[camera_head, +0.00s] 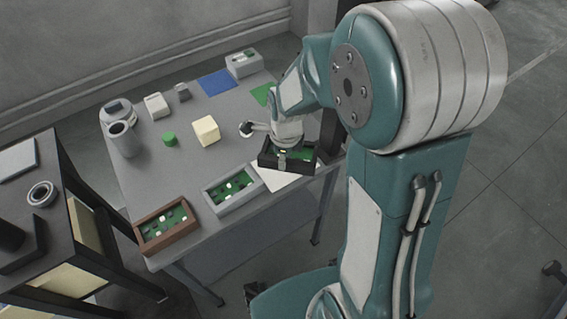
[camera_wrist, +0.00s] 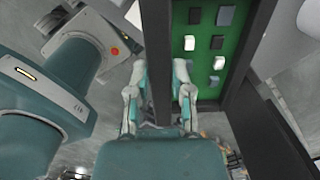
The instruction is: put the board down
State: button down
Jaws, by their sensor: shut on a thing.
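A board with a green face and a black raised frame (camera_head: 268,160) is at the right front part of the table, over a white sheet (camera_head: 284,182). In the wrist view its dark frame wall (camera_wrist: 157,50) stands between my fingers, and its green face (camera_wrist: 206,50) with white and dark parts lies to the right. My gripper (camera_head: 283,152) is above the board and shut on its frame wall; the fingers also show in the wrist view (camera_wrist: 157,88). I cannot tell whether the board touches the sheet.
A grey-framed board (camera_head: 212,205) and a brown-framed board (camera_head: 166,238) lie along the table's front edge, to the left. A cream block (camera_head: 206,131), a green cylinder (camera_head: 169,139) and a grey cylinder (camera_head: 124,140) stand farther back. A dark shelf (camera_head: 75,150) stands at left.

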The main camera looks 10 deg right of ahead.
jog(key=w+f, duration=0.1)
jog(key=w+a+f, duration=0.1)
jog(key=shift+a+f, duration=0.25)
jog(key=shift+f, duration=0.1)
jog(key=f, duration=0.2)
jog(key=shift+d+f, duration=0.3)
jog(key=shift+d, duration=0.1)
jog(key=shift+w+d+f, duration=0.1)
jog(key=shift+d+f, duration=0.15)
jog(key=shift+d, duration=0.1)
jog(key=shift+a, duration=0.15)
jog(key=c, duration=0.5)
grip_release()
jog(key=shift+a+f, duration=0.1)
jog(key=shift+a, duration=0.25)
jog(key=shift+c, duration=0.2)
jog(key=shift+d, duration=0.25)
